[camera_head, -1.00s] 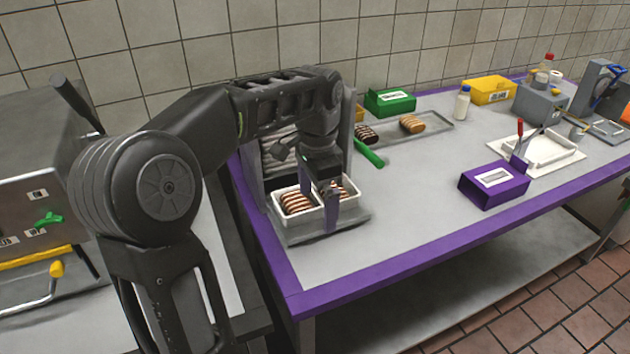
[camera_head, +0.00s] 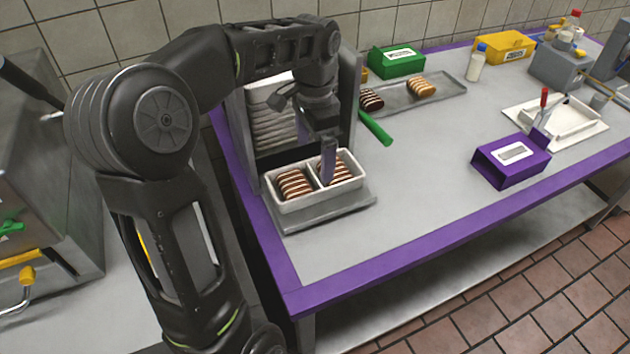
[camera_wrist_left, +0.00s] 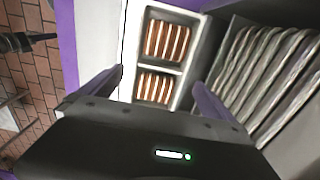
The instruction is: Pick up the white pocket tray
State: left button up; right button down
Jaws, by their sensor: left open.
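The white pocket tray (camera_head: 288,207) rests on a grey plate at the left end of the table in the head view. It has two compartments, each holding brown-and-cream striped sandwich cookies. It also shows in the left wrist view (camera_wrist_left: 170,82), between and beyond the fingers. My left gripper (camera_head: 328,163) is just above the tray's right compartment in the head view. It is open and holds nothing, with its purple fingers apart in the left wrist view (camera_wrist_left: 160,85). Contact with the tray cannot be told. My right gripper is not in view.
A grey rack (camera_head: 256,126) of stacked white trays stands right behind the tray. A green handle (camera_head: 375,128) lies to its right. A purple box (camera_head: 511,163), a green box (camera_head: 397,62) and a cookie platter (camera_head: 440,86) stand farther off. The table's middle is clear.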

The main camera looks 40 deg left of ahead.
aim_at(315, 176)
pick_arm(q)
jog(key=shift+f, duration=0.3)
jog(key=shift+f, duration=0.15)
notch_tip(315, 176, down, 5)
jog(key=shift+w+p, duration=0.1)
jog(key=shift+p, duration=0.35)
jog(key=c, duration=1.2)
